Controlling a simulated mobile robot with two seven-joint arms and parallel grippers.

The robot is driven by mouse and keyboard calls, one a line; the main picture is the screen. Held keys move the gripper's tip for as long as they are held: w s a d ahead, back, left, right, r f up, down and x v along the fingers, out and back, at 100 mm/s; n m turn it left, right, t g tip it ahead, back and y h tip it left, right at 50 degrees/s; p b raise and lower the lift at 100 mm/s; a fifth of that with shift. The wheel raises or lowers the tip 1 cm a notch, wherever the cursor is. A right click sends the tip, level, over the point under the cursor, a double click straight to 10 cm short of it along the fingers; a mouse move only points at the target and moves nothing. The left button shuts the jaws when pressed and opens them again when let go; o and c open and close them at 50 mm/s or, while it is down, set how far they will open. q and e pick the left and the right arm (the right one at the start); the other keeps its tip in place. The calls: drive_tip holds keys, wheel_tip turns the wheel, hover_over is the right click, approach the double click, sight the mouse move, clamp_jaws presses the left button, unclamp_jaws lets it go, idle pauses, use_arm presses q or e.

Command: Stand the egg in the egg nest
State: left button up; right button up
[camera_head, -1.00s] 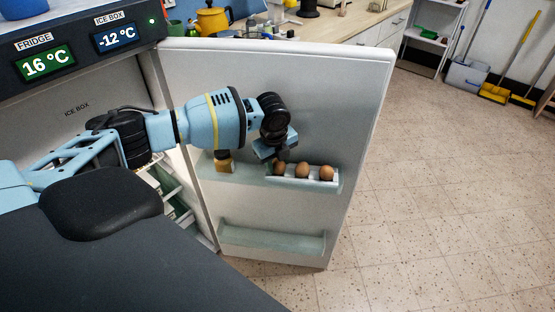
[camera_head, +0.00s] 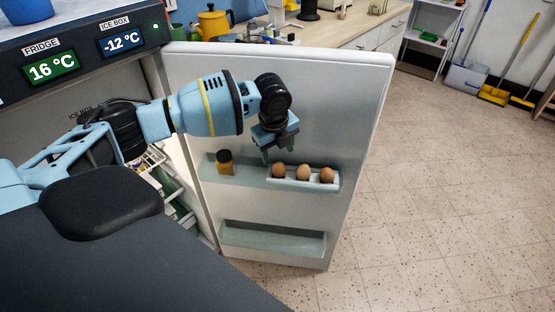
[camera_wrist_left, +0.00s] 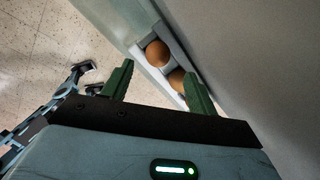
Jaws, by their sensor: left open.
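Several brown eggs stand in a row in a white egg nest (camera_head: 297,184) on the upper door shelf of the open fridge. The left egg (camera_head: 278,170), middle egg (camera_head: 303,172) and right egg (camera_head: 327,174) all look upright. My left gripper (camera_head: 279,153) is open and empty, just above the left end of the nest. In the left wrist view its green fingers (camera_wrist_left: 158,84) are spread apart. One egg (camera_wrist_left: 157,53) shows beyond them and another egg (camera_wrist_left: 178,79) sits close to the right finger. The third egg is hidden there. My right gripper is not in view.
A brown jar (camera_head: 225,162) stands on the same shelf, left of the nest. The lower door shelf (camera_head: 272,240) looks empty. The open fridge door (camera_head: 350,110) stands behind my gripper. The floor (camera_head: 440,200) to the right is clear.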

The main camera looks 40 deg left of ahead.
use_arm(q)
wheel_tip(320, 180, up, 6)
drive_tip(key=s, duration=0.1)
drive_tip(key=shift+d+r, duration=0.15)
drive_tip(key=shift+s, duration=0.1)
drive_tip(key=s+d+f+n+t+h, duration=0.1)
drive_tip(key=s+d+f+n+h, duration=0.15)
drive_tip(key=s+d+f, duration=0.4)
drive_tip(key=s+d+f+n+t+h, duration=0.1)
drive_tip(key=s+d+f+n, duration=0.2)
drive_tip(key=d+f, duration=0.55)
drive_tip(key=s+d+f+n+t+h, duration=0.1)
drive_tip(key=s+d+f+n+h, duration=0.2)
drive_tip(key=d+f, duration=0.45)
drive_tip(key=s+a+f+n+t+y, duration=0.1)
drive_tip(key=s+n, duration=0.3)
drive_tip(key=s, duration=0.4)
drive_tip(key=s+a+f+n+t+y, duration=0.1)
drive_tip(key=s+a+f+n, duration=0.3)
drive_tip(key=s, duration=0.5)
drive_tip(key=s+a+f+n+t+y, duration=0.1)
drive_tip(key=s+a+f+n+y, duration=0.1)
drive_tip(key=s, duration=0.7)
drive_tip(key=shift+s+a+f+n, duration=0.15)
drive_tip(key=shift+a+f+n, duration=0.35)
drive_tip(key=shift+n, duration=0.65)
